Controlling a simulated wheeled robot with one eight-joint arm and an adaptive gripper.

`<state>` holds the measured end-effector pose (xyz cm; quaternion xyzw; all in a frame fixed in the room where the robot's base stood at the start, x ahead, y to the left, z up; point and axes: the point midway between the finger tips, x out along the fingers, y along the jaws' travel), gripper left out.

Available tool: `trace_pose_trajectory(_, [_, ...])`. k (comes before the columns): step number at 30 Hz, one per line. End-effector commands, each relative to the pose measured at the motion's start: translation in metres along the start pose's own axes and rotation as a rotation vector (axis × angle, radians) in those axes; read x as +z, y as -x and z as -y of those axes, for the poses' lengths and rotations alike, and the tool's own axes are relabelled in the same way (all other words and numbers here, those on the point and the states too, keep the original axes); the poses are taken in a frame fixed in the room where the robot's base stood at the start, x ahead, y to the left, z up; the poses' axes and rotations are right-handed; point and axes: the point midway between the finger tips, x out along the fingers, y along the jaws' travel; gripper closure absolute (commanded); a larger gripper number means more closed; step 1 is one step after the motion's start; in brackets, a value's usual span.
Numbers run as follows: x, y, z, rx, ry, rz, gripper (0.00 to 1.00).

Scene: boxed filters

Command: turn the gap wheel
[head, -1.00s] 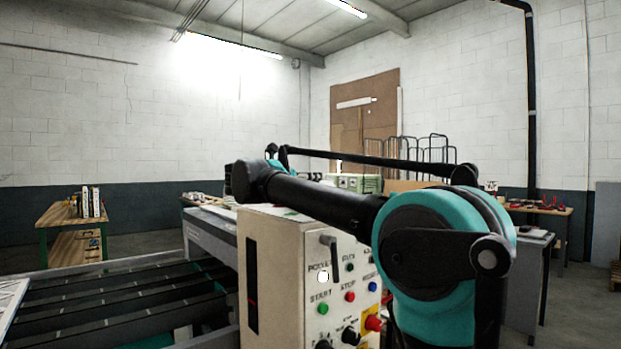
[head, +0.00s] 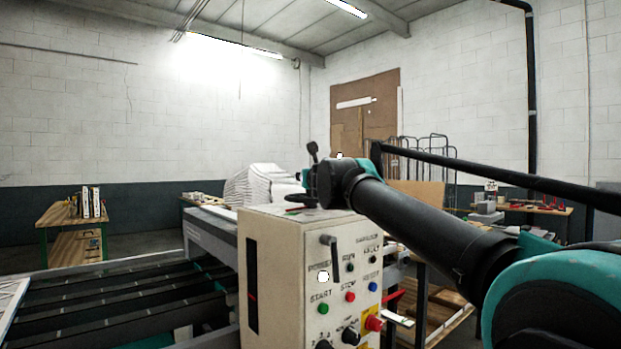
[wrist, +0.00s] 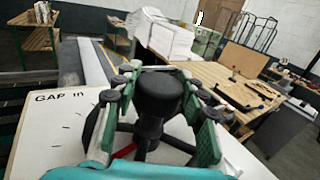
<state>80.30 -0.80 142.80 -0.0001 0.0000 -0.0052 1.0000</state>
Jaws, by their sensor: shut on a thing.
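The gap wheel (wrist: 158,92) shows in the wrist view as a black round hub with dark spokes below it. It stands on a pale panel (wrist: 52,125) marked "GAP in" with tick marks. A red piece (wrist: 124,151) shows beside the spokes. My gripper (wrist: 160,98) has its green-sided fingers on both sides of the black hub and is shut on it. The finger pads partly hide the lower part of the wheel. In the head view my arm's end is over the top of the cream control box (head: 285,262), and the fingers cannot be made out clearly.
The box front carries several buttons, a lever and a red knob (head: 373,323). A dark slatted conveyor (head: 120,305) lies to the left. A white stack (head: 262,185) stands behind the box. A wooden table (wrist: 225,82) with dark tools is at the right in the wrist view.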

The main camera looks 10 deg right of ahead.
Motion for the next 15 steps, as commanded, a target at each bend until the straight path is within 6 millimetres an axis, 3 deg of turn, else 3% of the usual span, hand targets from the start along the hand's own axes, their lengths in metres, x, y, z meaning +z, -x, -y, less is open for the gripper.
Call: trace_pose_trajectory(15, [0.0002,-0.0006,0.0006,0.195,-0.001,0.000,1.00])
